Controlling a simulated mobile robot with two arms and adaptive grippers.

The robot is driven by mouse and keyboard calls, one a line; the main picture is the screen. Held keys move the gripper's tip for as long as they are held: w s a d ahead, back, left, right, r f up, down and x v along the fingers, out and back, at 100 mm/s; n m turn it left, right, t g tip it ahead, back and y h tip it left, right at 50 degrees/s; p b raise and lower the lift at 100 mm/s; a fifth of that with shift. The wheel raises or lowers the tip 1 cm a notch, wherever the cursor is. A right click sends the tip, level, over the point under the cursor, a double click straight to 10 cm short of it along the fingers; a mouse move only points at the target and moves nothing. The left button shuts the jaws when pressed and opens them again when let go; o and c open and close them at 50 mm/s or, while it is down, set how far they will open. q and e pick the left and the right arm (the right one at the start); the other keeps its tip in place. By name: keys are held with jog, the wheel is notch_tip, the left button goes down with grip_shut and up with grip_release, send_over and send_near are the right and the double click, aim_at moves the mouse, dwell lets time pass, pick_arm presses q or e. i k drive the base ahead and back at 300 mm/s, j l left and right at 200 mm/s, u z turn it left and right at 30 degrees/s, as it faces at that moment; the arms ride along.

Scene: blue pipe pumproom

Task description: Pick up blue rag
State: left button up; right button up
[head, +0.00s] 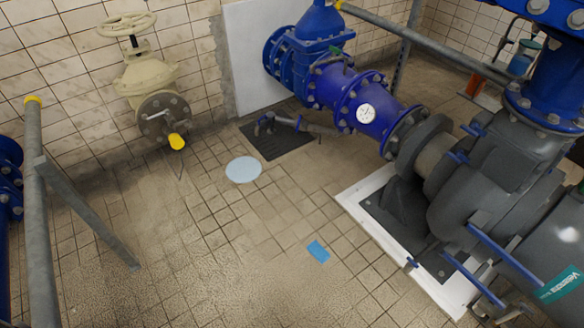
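A small bright blue flat piece, which looks like the blue rag (318,251), lies on the tiled floor in the lower middle of the head view. It lies left of the white plinth under the grey pump, apart from it. Nothing covers it. Neither my left nor my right gripper shows in the head view.
A grey pump (480,190) on a white-edged plinth (362,215) stands at right, joined to blue pipes (375,112). A pale round disc (243,170) and a dark floor grate (275,145) lie behind. A metal railing (40,220) stands at left. The middle floor is clear.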

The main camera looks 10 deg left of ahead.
aim_at(315, 248)
jog(key=i+j+z, duration=0.15)
jog(key=j, duration=0.25)
jog(key=i+j+z, duration=0.2)
jog(key=j, duration=0.15)
jog(key=i+j+z, duration=0.15)
jog(key=j, duration=0.3)
jog(key=j+z, duration=0.2)
jog(key=j, duration=0.2)
jog(key=i, duration=0.05)
